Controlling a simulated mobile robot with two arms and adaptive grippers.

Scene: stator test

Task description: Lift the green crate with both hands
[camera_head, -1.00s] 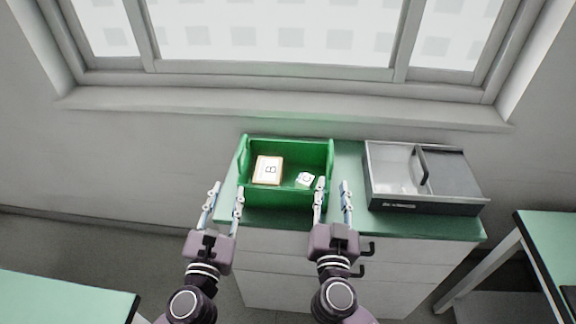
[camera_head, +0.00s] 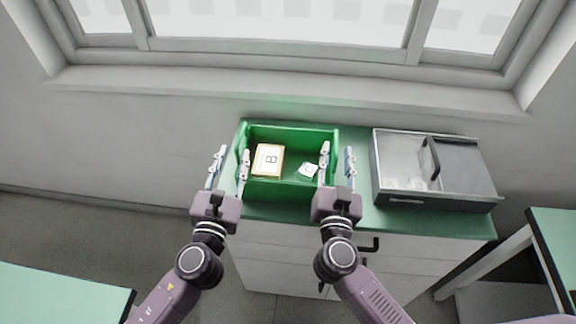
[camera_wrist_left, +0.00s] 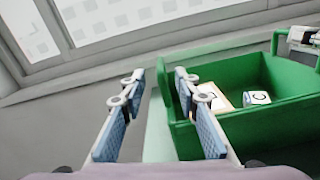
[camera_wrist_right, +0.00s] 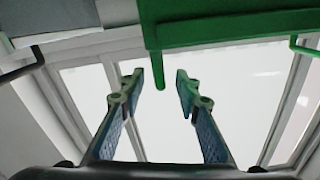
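The green crate (camera_head: 282,188) sits on the cabinet top. A box marked B (camera_head: 267,160) and a small white cube marked C (camera_head: 308,170) are inside it. My left gripper (camera_head: 233,158) is open at the crate's left side, its right finger overlapping the left wall in the picture. The left wrist view shows the gripper (camera_wrist_left: 158,82) open beside the crate (camera_wrist_left: 240,130). My right gripper (camera_head: 337,155) is open around the right wall's line. In the right wrist view, a green tab of the crate (camera_wrist_right: 152,55) hangs between the open fingertips (camera_wrist_right: 160,78). Contact cannot be told.
A window and wall are behind. Green tables stand at lower left (camera_head: 60,297) and far right (camera_head: 556,230).

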